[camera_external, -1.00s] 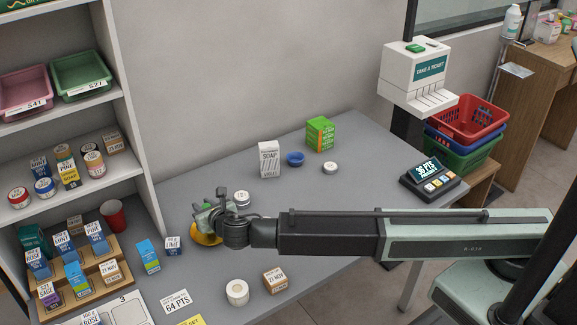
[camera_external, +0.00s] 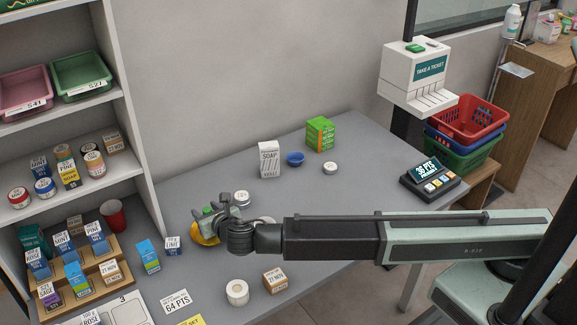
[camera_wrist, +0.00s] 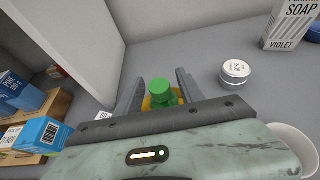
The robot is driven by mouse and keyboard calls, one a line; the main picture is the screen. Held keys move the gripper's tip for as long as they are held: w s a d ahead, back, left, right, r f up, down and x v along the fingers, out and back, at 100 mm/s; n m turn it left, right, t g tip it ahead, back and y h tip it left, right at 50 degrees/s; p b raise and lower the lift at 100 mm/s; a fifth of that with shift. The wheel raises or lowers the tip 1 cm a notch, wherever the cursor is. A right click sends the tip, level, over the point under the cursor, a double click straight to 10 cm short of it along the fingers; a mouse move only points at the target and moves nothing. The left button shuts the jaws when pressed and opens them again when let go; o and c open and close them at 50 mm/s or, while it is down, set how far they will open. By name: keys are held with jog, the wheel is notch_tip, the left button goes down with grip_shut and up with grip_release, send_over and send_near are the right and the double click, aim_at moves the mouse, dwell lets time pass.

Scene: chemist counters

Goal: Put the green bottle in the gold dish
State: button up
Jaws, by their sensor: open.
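The green bottle (camera_wrist: 164,90) appears upright between the spread fingers of my gripper (camera_wrist: 160,84) in the wrist view, with a gap on each side. The gold dish (camera_wrist: 149,104) shows around and under it, and the bottle appears to stand in the dish. Its lower part is hidden. In the external view the gold dish (camera_external: 203,236) lies on the grey counter, partly behind my gripper (camera_external: 219,205). A bit of the green bottle (camera_external: 207,211) shows at the jaws, which are open.
A white round tin (camera_external: 241,198) stands just behind my gripper. A soap box (camera_external: 269,160), blue bowl (camera_external: 295,159) and green box (camera_external: 320,134) are further back.

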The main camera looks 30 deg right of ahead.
jog(key=p+v, duration=0.3)
jog(key=v, duration=0.7)
jog(key=shift+w, duration=0.1)
